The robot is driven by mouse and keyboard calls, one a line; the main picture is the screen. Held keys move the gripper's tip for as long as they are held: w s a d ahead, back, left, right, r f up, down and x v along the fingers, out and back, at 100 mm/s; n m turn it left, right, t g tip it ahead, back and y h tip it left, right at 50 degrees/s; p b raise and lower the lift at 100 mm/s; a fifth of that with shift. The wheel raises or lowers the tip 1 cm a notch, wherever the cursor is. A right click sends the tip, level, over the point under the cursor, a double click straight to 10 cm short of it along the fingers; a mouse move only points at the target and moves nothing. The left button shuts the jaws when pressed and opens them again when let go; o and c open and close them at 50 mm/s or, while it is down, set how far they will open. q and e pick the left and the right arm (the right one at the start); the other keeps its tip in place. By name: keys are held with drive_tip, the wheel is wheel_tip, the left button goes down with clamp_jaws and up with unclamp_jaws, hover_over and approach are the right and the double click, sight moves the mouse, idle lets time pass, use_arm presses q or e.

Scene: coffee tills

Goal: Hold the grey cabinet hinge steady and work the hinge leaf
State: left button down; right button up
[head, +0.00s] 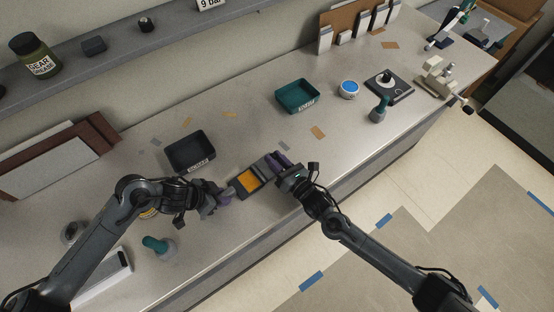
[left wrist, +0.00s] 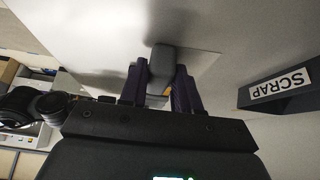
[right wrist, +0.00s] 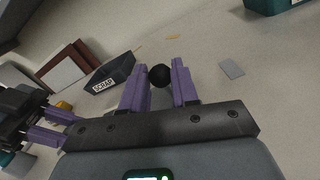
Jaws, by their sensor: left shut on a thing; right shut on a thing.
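The grey cabinet hinge (head: 262,170) appears to be the grey piece with an orange-yellow panel (head: 249,180), on the bench between my grippers. My left gripper (head: 226,196) is at its left end. In the left wrist view its purple fingers are shut on a rounded grey part (left wrist: 162,64), with a little orange below. My right gripper (head: 277,163) is at the other end. In the right wrist view its fingers are shut on a black round knob (right wrist: 160,75). My fingers hide how the knob joins the hinge, and I cannot tell the leaf's angle.
A black SCRAP tray (head: 190,151) stands just behind my left gripper. A teal tray (head: 297,96) is further back. A teal-handled tool (head: 158,246) stands front left; another (head: 379,110) stands right. The bench's front edge is close to my right gripper.

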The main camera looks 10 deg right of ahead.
drive_tip(key=shift+s+a+r, duration=0.35)
drive_tip(key=shift+a+r, duration=0.1)
drive_tip(key=shift+a, duration=0.2)
drive_tip(key=shift+s+a+r, duration=0.4)
drive_tip(key=shift+a+r, duration=0.2)
drive_tip(key=shift+a, duration=0.3)
drive_tip(key=shift+s+a+r, duration=0.25)
drive_tip(key=shift+s+a, duration=0.25)
drive_tip(key=shift+a, duration=0.35)
drive_tip(key=shift+s+a+f, duration=0.1)
drive_tip(key=shift+s+a, duration=0.15)
drive_tip(key=shift+a, duration=0.25)
drive_tip(key=shift+s+a, duration=0.2)
drive_tip(key=shift+a, duration=0.25)
